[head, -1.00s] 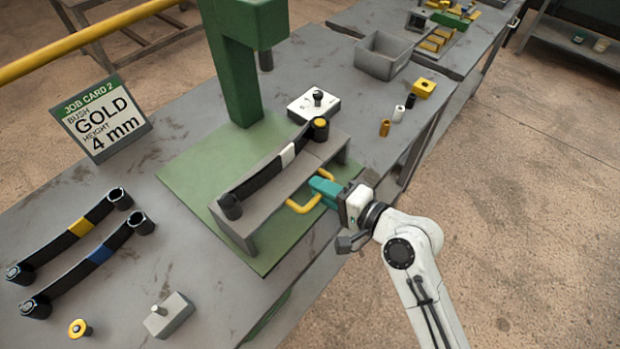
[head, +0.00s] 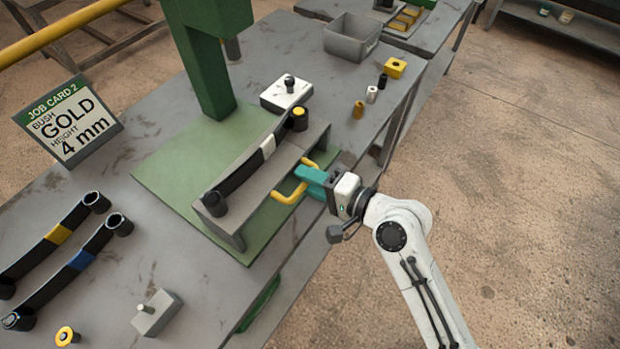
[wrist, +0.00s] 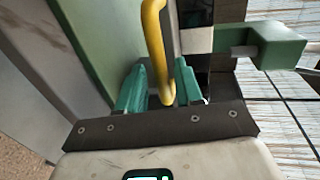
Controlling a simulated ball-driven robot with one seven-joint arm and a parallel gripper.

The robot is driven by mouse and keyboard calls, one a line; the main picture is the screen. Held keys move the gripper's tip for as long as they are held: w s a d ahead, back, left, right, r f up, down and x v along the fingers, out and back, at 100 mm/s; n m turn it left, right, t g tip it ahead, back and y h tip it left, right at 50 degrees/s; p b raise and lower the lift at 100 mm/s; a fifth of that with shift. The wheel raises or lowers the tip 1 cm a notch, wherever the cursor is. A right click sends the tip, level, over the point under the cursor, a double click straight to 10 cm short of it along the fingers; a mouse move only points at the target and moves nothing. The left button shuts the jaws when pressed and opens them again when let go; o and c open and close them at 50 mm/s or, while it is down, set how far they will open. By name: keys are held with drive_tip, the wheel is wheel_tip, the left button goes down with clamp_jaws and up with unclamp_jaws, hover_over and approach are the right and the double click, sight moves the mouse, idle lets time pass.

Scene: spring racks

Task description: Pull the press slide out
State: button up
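The press slide (head: 262,178) is a grey bench-like carrier on the green base plate, with a yellow handle (head: 287,197) on its near side. A black leaf spring with a white band (head: 244,171) lies along its top, with a gold-topped bush (head: 299,118) at its far end. My gripper (head: 311,178) is at the handle. In the wrist view, the yellow handle (wrist: 157,50) runs down between the two teal fingers of my gripper (wrist: 160,90). The fingers stand apart on either side of it, with a visible gap on the left. Contact is hard to judge.
The green press column (head: 205,70) stands behind the slide. A white block with a knob (head: 286,93) and small bushes sit beyond it. Two leaf springs (head: 75,262) and a grey block (head: 157,314) lie at left. Open floor is to the right of the bench.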

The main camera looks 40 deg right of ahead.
drive_tip(key=b+v, duration=0.2)
drive_tip(key=v, duration=0.9)
drive_tip(key=shift+w, duration=0.1)
drive_tip(key=s+a+f+n+g+h, duration=0.15)
drive_tip(key=s+f+n+g, duration=0.25)
drive_tip(key=f+n+g, duration=0.6)
drive_tip(key=s+d+f+n+g+h, duration=0.2)
drive_tip(key=s+f+n+g+h, duration=0.1)
drive_tip(key=s, duration=0.4)
wheel_tip(320, 180, down, 3)
drive_tip(key=shift+s+r+n+g, duration=0.1)
drive_tip(key=shift+s+n+g, duration=0.15)
drive_tip(key=shift+n+g, duration=0.2)
